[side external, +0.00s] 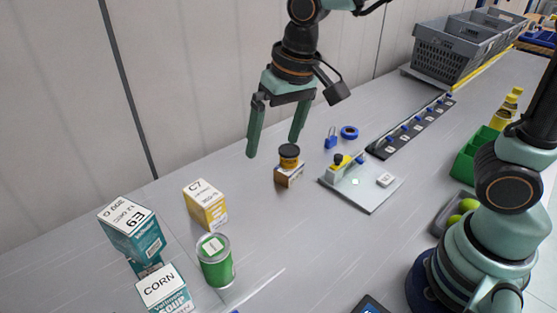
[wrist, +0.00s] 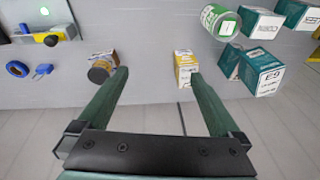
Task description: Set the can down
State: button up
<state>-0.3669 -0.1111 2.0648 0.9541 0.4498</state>
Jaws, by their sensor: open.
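The green can (side external: 216,268) with a pale top stands upright on the grey table, in front of the yellow-and-white C7 box (side external: 205,205). In the wrist view the can (wrist: 217,24) shows at the top, right of centre. My gripper (side external: 274,148) is open and empty, raised above the table with its fingers pointing down. It is well apart from the can, towards the back wall. In the wrist view both fingers of my gripper (wrist: 159,73) are spread with nothing between them.
A small jar (side external: 289,155) sits on a little box (side external: 289,178) near my gripper. Teal cartons (side external: 130,230) stand left of the can. A pale plate (side external: 365,190) with small parts, a black strip (side external: 410,128) and grey totes (side external: 450,52) lie to the right.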

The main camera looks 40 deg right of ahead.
jog(key=s+d+r+t, duration=0.1)
jog(key=s+d, duration=0.2)
jog(key=d, duration=0.3)
jog(key=s+d+r+n+t+h, duration=0.1)
jog(key=s+d+t, duration=0.1)
jog(key=d, duration=0.5)
jog(key=shift+s+d+r, duration=0.25)
jog(key=shift+s, duration=0.45)
